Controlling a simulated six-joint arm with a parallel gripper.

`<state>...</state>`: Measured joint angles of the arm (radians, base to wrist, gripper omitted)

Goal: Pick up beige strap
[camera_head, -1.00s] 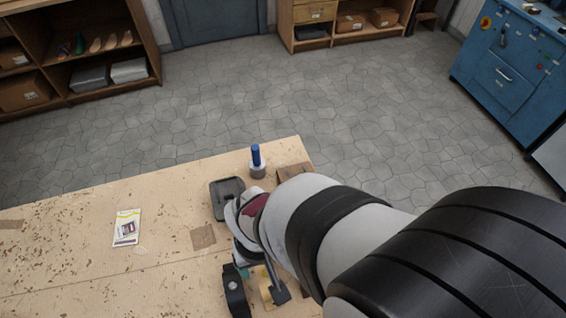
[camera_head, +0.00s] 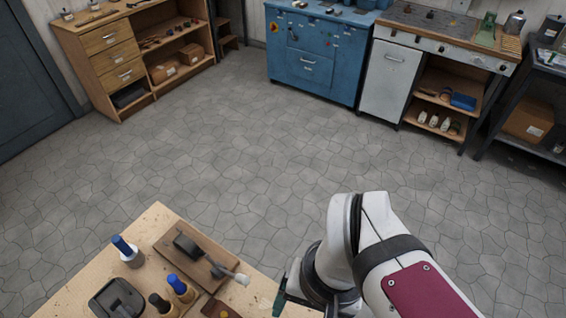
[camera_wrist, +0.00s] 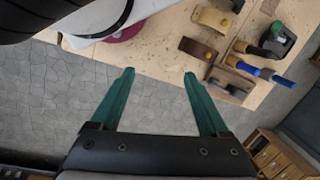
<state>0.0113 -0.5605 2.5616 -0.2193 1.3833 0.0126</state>
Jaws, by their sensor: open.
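My gripper (camera_wrist: 159,74) is open and empty in the wrist view, its two green fingers apart over the grey floor beside the table edge. In the head view only a green finger (camera_head: 279,301) shows beside my wrist. No piece is clearly a beige strap. In the wrist view a mustard-tan piece (camera_wrist: 213,20) lies on the table at the top, and a brown piece (camera_wrist: 198,48) lies nearer the table edge. Both are beyond the fingertips, up and to the right. I cannot tell whether either is the beige strap.
Shelves (camera_head: 148,45) and a blue cabinet (camera_head: 316,65) stand far off across open floor.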

